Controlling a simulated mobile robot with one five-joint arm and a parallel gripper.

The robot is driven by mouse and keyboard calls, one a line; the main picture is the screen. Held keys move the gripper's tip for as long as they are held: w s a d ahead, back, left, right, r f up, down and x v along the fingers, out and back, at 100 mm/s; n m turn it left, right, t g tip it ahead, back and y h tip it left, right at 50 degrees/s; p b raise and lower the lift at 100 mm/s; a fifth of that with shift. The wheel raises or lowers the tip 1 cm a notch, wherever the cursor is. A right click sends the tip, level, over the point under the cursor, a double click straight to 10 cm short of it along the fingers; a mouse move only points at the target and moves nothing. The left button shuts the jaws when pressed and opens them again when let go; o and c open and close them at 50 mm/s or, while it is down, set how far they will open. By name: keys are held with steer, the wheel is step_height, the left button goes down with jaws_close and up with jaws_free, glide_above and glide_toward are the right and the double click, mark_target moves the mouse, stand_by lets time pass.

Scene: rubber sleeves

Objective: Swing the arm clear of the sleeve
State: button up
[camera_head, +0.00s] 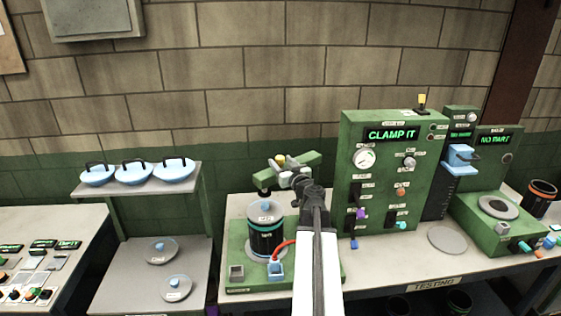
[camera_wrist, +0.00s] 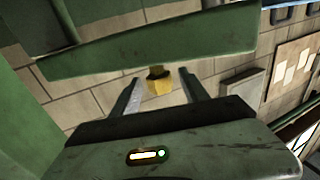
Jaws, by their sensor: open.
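The sleeve (camera_head: 267,242) is a dark banded cylinder with a pale blue cap (camera_head: 266,208), upright on the green fixture (camera_head: 237,255) in the head view. The green swing arm (camera_head: 303,163) lies above and behind the cap, with a yellow knob (camera_head: 281,159) on it. My gripper (camera_head: 280,168) is at the swing arm, close to the knob. In the wrist view the open fingers stand either side of the yellow knob (camera_wrist: 158,84), with the green bar (camera_wrist: 160,42) across the top. I cannot tell whether the fingers touch the knob. The sleeve is not visible there.
A green panel (camera_head: 383,208) reading "CLAMP IT" stands right of the fixture. Another station (camera_head: 490,220) reads "NO PART". A shelf (camera_head: 135,187) with blue lidded dishes is at the left.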

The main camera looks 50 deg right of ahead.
steer(key=shift+x, duration=0.9)
steer(key=shift+s, duration=0.1)
jaws_close()
stand_by(0.6)
